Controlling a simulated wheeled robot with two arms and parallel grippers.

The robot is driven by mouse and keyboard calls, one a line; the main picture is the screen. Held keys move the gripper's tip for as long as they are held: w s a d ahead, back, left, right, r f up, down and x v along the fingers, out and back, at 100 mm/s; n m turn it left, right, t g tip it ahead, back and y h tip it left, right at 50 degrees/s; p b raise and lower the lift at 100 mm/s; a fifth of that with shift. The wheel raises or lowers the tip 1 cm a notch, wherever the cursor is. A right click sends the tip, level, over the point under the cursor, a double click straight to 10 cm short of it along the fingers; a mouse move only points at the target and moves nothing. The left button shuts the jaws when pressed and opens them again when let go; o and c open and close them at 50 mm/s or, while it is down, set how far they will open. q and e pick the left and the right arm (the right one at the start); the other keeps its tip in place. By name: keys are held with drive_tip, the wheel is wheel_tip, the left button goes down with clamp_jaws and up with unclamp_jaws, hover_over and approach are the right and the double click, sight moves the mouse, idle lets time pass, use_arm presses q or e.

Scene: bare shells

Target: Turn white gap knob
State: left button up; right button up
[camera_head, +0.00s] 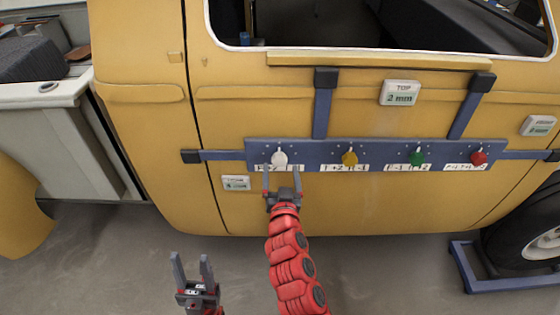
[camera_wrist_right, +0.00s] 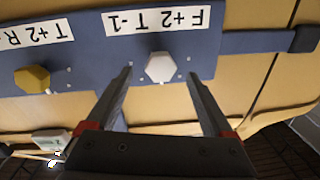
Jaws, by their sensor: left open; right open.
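The white knob (camera_head: 279,158) is the leftmost of the knobs on a blue bar (camera_head: 315,155) fixed across the yellow car door. My right gripper (camera_head: 282,171) is open just below it, its fingertips near the bar. In the right wrist view the white knob (camera_wrist_right: 159,67) shows between and just beyond the two open fingers (camera_wrist_right: 158,78), and they do not appear to touch it. A label above it there reads "F+2 T-1". My left gripper (camera_head: 190,260) is open and empty, low in front of the door, away from the bar.
Yellow (camera_head: 349,158), green (camera_head: 416,158) and red (camera_head: 478,157) knobs sit further right on the bar. Small gauge displays, one reading "TOP 2 mm" (camera_head: 400,93), are on the door. A wheel (camera_head: 535,235) stands at the right. Floor at lower left is clear.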

sight(279, 158)
drive_tip(key=shift+w+a, duration=0.1)
drive_tip(key=shift+w, duration=1.3)
drive_tip(key=c, duration=1.4)
drive_tip(key=shift+o, duration=0.2)
drive_tip(key=shift+n, duration=0.4)
drive_tip(key=n, duration=0.3)
drive_tip(key=shift+n+b, duration=0.3)
drive_tip(key=shift+b, duration=0.1)
drive_tip(key=shift+n, duration=2.1)
drive_tip(key=shift+b, duration=0.3)
